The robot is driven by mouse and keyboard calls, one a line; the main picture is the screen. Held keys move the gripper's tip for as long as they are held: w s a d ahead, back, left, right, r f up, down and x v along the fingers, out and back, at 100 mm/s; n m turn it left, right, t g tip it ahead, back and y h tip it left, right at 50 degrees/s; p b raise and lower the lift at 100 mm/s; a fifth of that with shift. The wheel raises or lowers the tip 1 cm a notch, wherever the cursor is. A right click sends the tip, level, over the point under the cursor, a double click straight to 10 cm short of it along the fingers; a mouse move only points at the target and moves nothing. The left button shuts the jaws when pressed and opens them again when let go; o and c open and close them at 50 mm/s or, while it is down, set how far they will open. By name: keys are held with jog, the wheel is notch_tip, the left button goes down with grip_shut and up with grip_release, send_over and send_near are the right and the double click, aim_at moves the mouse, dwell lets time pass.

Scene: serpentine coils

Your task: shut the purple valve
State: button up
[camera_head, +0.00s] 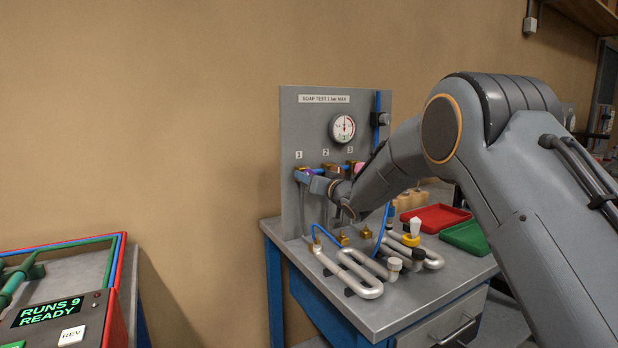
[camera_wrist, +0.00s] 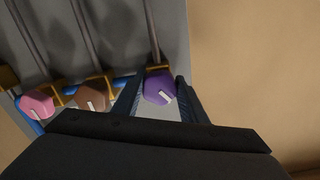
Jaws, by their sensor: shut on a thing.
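The purple valve (camera_wrist: 158,84) is a faceted knob with a white mark, on a brass fitting at one end of a row of valves in the wrist view. My gripper (camera_wrist: 158,99) has its two fingers on either side of the purple knob and is shut on it. In the head view, my gripper (camera_head: 312,182) is at the panel by the number 1. A little of the purple knob (camera_head: 308,171) shows there, and the rest is hidden behind the gripper. The white mark sits slanted in the wrist view.
A brown valve (camera_wrist: 92,95) and a pink valve (camera_wrist: 37,104) sit beside the purple one along a blue pipe. The grey panel (camera_head: 291,125) carries a gauge (camera_head: 342,128). Silver serpentine coils (camera_head: 365,270), a red tray (camera_head: 435,217) and a green tray (camera_head: 470,237) are on the bench.

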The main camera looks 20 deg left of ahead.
jog(key=m+p, duration=0.1)
jog(key=m, duration=0.3)
jog(key=shift+s+f, duration=0.1)
jog(key=shift+m+p, duration=0.4)
jog(key=shift+m, duration=1.2)
jog(key=o, duration=1.1)
jog(key=shift+c, duration=0.2)
jog(key=b+v, duration=0.1)
jog(key=v, duration=0.6)
jog(key=shift+s+d+b, duration=0.2)
jog(key=shift+s+b, duration=0.1)
